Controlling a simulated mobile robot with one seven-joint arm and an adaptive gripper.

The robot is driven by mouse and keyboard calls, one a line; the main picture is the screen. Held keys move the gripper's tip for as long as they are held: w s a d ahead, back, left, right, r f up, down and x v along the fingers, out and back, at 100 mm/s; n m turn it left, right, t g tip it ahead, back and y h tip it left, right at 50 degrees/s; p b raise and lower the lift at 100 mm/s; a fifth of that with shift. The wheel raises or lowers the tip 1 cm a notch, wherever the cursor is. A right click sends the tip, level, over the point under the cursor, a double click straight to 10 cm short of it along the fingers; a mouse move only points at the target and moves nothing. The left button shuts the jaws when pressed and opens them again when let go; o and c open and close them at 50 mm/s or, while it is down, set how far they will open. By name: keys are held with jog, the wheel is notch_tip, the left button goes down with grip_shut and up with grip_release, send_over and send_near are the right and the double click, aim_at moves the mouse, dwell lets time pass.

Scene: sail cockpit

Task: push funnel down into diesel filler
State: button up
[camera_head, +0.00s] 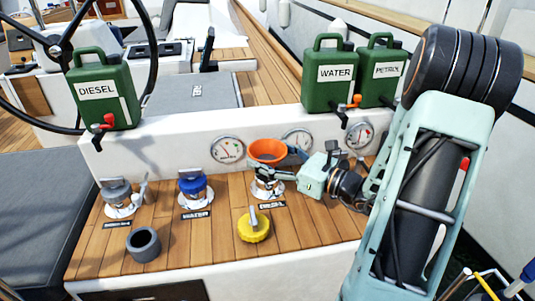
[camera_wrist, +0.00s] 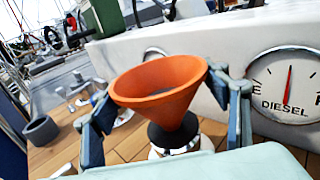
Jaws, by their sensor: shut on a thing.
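The orange funnel (camera_head: 268,151) stands about upright over the diesel filler (camera_head: 268,189), behind the DIESEL label on the teak deck. My gripper (camera_head: 273,163) is shut on the funnel from the right, below its rim. In the wrist view the funnel (camera_wrist: 160,84) sits between the two fingers of my gripper (camera_wrist: 158,108), with its wide mouth up. Below its cone is a dark part (camera_wrist: 175,136) above the pale filler ring (camera_wrist: 205,144). The spout tip is hidden, so I cannot tell how deep it sits.
A yellow cap (camera_head: 254,227) lies in front of the diesel filler. The blue-capped water filler (camera_head: 194,187), another filler (camera_head: 118,194) and a grey cup (camera_head: 143,245) are to the left. A white wall with gauges (camera_head: 227,149) rises close behind. Green cans (camera_head: 328,80) stand on it.

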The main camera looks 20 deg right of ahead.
jog(key=shift+f+b, duration=0.3)
jog(key=shift+f, duration=0.25)
jog(key=shift+c, duration=0.5)
jog(key=o, duration=1)
jog(key=p+v, duration=0.1)
jog(key=v, duration=1)
jog(key=shift+w+p, duration=0.1)
jog(key=shift+p, duration=0.2)
